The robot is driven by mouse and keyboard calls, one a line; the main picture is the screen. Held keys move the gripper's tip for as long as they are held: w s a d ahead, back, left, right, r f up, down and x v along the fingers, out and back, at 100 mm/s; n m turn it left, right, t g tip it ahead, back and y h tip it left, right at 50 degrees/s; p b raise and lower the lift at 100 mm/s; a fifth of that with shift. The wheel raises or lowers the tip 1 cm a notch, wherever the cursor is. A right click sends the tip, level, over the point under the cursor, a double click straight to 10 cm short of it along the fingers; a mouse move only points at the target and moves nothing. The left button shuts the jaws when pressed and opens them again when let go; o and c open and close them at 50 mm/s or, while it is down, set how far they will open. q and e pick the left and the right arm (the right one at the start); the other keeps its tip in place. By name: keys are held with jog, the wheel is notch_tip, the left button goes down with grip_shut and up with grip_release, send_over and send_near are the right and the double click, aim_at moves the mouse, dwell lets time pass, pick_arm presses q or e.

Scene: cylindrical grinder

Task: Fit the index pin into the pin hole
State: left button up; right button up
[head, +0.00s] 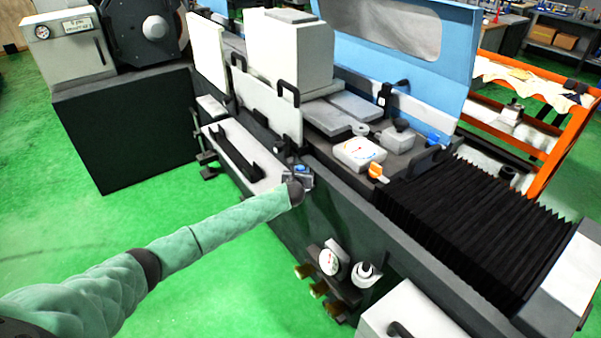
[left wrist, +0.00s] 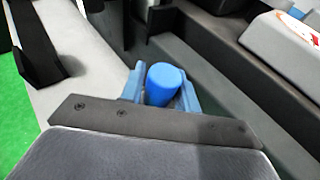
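The index pin (left wrist: 164,82) shows in the left wrist view as a bright blue, rounded cylinder between the duller blue fingers of my left gripper (left wrist: 162,92). The fingers lie close against both its sides and look shut on it. In the head view my left gripper (head: 302,174) is at the front edge of the grinder, beside the grey front ledge, with a bit of blue showing. The pin's lower end is hidden by the gripper. I cannot make out the pin hole in either view. My right gripper is in neither view.
A black handle bar (head: 232,150) runs along the front ledge to the left. Gauges and valves (head: 330,261) stick out below. Black bellows (head: 470,215) lie right.

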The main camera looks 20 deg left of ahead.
pick_arm(q)
jog(key=shift+w+a+f, duration=0.1)
jog(key=shift+w, duration=0.3)
grip_shut()
